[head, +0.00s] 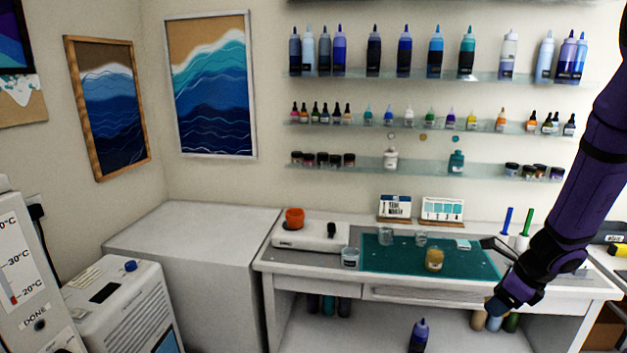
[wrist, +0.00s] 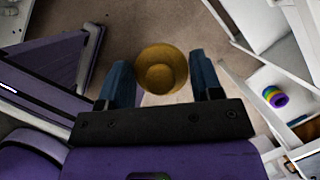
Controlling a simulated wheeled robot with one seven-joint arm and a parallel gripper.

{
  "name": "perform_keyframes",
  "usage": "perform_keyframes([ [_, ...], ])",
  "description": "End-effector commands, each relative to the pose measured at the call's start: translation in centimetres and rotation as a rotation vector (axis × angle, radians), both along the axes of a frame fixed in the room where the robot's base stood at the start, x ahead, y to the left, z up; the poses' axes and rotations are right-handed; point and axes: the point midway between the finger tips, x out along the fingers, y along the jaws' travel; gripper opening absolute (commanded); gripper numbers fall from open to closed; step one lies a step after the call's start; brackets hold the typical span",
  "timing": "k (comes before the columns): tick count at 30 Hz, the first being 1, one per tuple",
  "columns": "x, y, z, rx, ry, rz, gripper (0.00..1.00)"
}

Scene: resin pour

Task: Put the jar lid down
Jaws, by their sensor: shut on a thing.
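The jar lid (wrist: 162,70), round and gold-brown, sits between the two blue fingers of my gripper (wrist: 162,82) in the wrist view. My gripper is shut on it, with bare floor below. In the head view my gripper (head: 494,306) hangs in front of the worktable's front edge, right of centre; the lid is barely distinguishable there. A small jar with gold-brown contents (head: 435,259) stands on the teal mat (head: 385,262). Whether it is the lid's jar I cannot tell.
Clear cups (head: 350,257) and a white scale (head: 300,237) with an orange cup stand on the worktable (head: 335,272). Blue and green pens stand at the right. Glass shelves of bottles hang behind. A rainbow tape roll (wrist: 275,97) lies at right in the wrist view. The mat's front left is clear.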

Motion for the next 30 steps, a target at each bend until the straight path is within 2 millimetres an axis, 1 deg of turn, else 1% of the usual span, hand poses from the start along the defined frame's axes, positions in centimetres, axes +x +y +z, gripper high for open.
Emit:
perform_keyframes([
  [5,1.5,1.4,-0.8,0.001,0.002,0.189,0.38],
  [8,2.6,2.4,-1.3,0.001,0.001,0.339,0.38],
  [11,3.9,3.9,-2.1,0.002,0.002,0.528,0.38],
  [14,5.4,5.8,-3.2,0.001,0.002,0.790,0.38],
  [15,6.1,6.8,-3.8,0.002,0.004,0.922,0.38],
  [17,7.1,8.3,-4.8,0.003,0.004,1.132,0.38],
  [18,7.6,9.2,-5.4,0.003,0.005,1.274,0.38],
  [20,8.5,10.6,-6.4,0.001,0.004,1.486,0.38],
  [21,8.9,11.4,-7.1,0.003,0.004,1.620,0.38],
  [24,10.0,13.2,-8.5,0.002,0.004,1.924,0.38],
  [27,10.8,14.5,-9.7,0.001,0.004,2.163,0.38],
  [30,11.4,15.3,-10.4,0.000,0.003,2.329,0.38],
])
